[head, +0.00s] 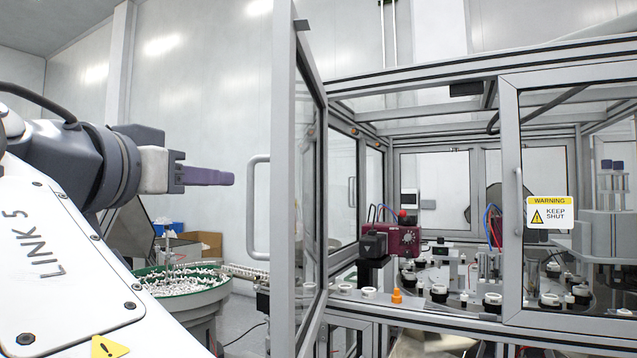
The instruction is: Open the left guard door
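The left guard door (284,180) is a glazed panel in a grey metal frame. It stands swung out toward me, seen nearly edge-on, so the left front opening of the cell is uncovered. Its bar handle (254,205) sticks out on the left side. I see nothing held.
The right guard door (509,200) is closed and bears a yellow warning label (550,212). Inside the cell are a dark red box (404,240) and several small fixtures. A green-rimmed bowl feeder (190,298) full of small white parts stands behind my arm at left.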

